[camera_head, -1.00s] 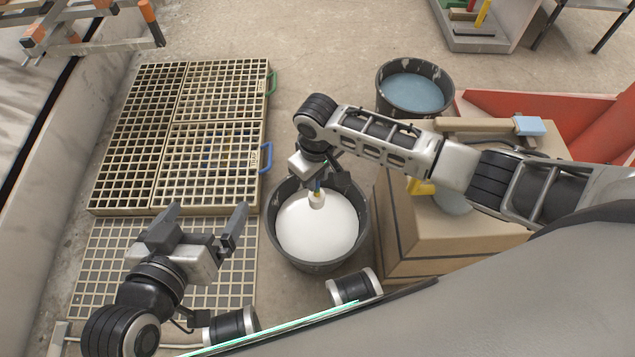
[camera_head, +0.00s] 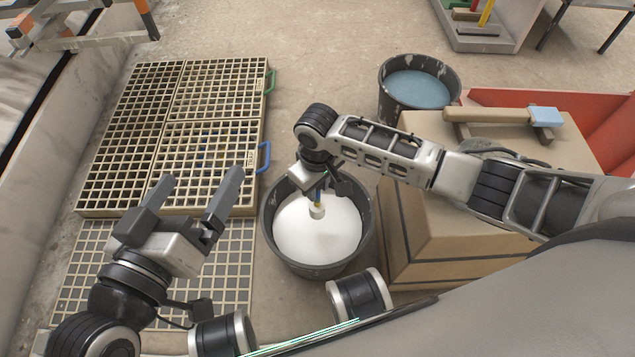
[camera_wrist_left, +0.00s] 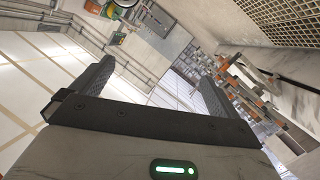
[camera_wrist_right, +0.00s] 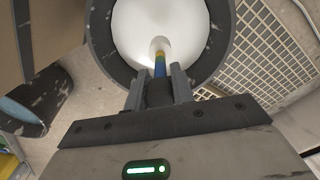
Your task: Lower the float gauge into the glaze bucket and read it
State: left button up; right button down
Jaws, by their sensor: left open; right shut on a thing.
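The glaze bucket (camera_head: 287,257) is dark and holds white glaze (camera_head: 320,237). My right gripper (camera_head: 318,180) is shut on the gauge's upper end above the bucket. In the right wrist view the gauge (camera_wrist_right: 159,58) points down over the white glaze (camera_wrist_right: 130,30), inside the bucket rim (camera_wrist_right: 105,45). I cannot tell whether the float touches the glaze. My left gripper (camera_head: 190,205) is open and empty, left of the bucket over the grate; its fingers also show in the left wrist view (camera_wrist_left: 152,90).
A second bucket (camera_head: 385,98) with blue glaze (camera_head: 418,90) stands behind. Slatted grates (camera_head: 85,205) cover the left floor. A red bin (camera_head: 600,115) is at the right.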

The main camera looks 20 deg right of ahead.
aim_at(317, 205)
jog(key=shift+f+b, duration=1.05)
jog(key=shift+f, duration=1.15)
jog(key=shift+f+b, duration=0.5)
jog(key=shift+f, duration=0.4)
jog(key=shift+f+b, duration=0.45)
jog(key=shift+f, duration=0.35)
pick_arm(q)
jog(key=shift+w+a+r+m+t+h+b, duration=0.15)
jog(key=shift+w+r+m+t+h, duration=0.4)
jog(key=shift+r, duration=0.35)
jog(key=shift+w+r+m+t+h+b, duration=0.2)
jog(key=shift+r+m+t+h, duration=0.1)
jog(key=shift+r+t, duration=0.5)
jog(key=shift+w+a+r+m+t+h+b, duration=0.1)
jog(key=shift+w+r+m+t+h, duration=0.3)
jog(key=shift+r, duration=0.6)
pick_arm(e)
jog(key=shift+f, duration=0.8)
